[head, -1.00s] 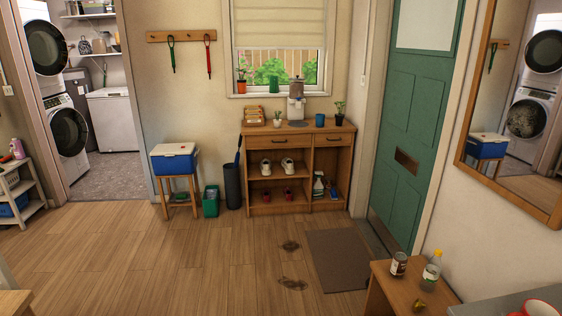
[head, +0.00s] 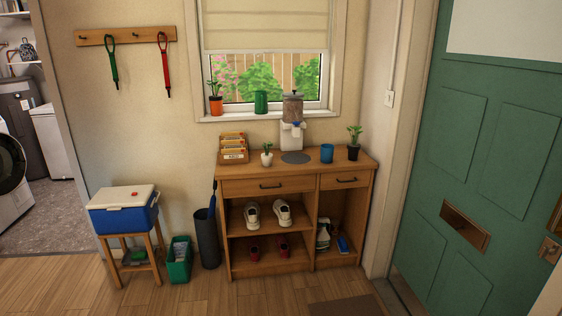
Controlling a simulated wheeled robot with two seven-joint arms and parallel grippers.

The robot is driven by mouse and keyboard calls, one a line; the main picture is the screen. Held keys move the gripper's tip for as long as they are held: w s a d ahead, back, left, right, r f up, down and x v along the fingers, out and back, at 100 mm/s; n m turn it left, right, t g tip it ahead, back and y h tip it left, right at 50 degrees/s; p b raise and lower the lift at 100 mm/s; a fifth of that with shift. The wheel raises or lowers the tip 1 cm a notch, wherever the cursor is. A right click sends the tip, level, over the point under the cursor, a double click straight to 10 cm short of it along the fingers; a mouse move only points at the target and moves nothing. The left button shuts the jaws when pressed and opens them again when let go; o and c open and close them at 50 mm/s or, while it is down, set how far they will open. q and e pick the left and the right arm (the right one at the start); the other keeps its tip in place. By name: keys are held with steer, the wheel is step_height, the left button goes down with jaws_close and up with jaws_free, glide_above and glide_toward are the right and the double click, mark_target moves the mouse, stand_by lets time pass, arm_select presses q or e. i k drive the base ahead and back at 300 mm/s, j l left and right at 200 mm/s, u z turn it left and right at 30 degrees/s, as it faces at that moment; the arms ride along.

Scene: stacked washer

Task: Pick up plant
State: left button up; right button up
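Several potted plants are in the head view. A small plant in a white pot (head: 267,155) stands on the wooden cabinet top, left of the middle. A plant in a black pot (head: 354,145) stands near the cabinet's right end. A plant in an orange pot (head: 215,100) stands on the windowsill at the left. All are upright. Which plant the task means cannot be told from the picture. Neither of my grippers is in view.
The wooden cabinet (head: 300,185) also carries a letter rack (head: 233,148), a white dispenser (head: 292,122) and a blue cup (head: 327,153). A cooler (head: 123,210) on a stool, a green bin (head: 179,260) and an umbrella stand (head: 206,240) are at the left. A green door (head: 450,150) is right.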

mark_target(354, 149)
steer(key=i, duration=2.25)
